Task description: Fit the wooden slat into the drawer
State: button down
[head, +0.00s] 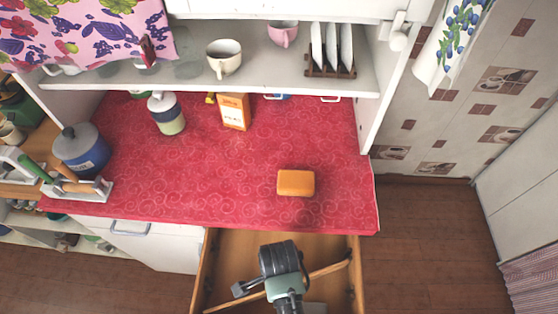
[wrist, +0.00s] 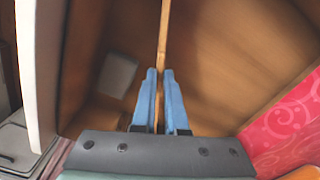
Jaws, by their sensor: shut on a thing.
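The wooden slat (head: 328,270) is a thin light-brown strip lying diagonally across the open wooden drawer (head: 357,275) in the head view. Its right end is near the drawer's right wall; whether it touches is unclear. Its middle is hidden behind my arm. In the wrist view the slat (wrist: 165,35) runs up from between the blue fingers of my gripper (wrist: 159,78), which is shut on it. The fingers point down into the drawer (wrist: 230,60). In the head view the fingertips are hidden by my arm. The slat's height above the drawer floor is unclear.
The red counter (head: 225,185) behind the drawer holds an orange block (head: 296,183), a carton (head: 234,111), a jar (head: 166,114) and a blue pot (head: 82,150). A shelf (head: 180,82) overhangs its back. A pale block (wrist: 117,75) shows in the drawer. Floor at right is clear.

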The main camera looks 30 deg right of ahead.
jog(key=shift+f, duration=1.2)
jog(key=shift+f, duration=0.2)
jog(key=c, duration=1)
grip_release()
jog(key=shift+o, duration=0.2)
jog(key=shift+r, duration=0.1)
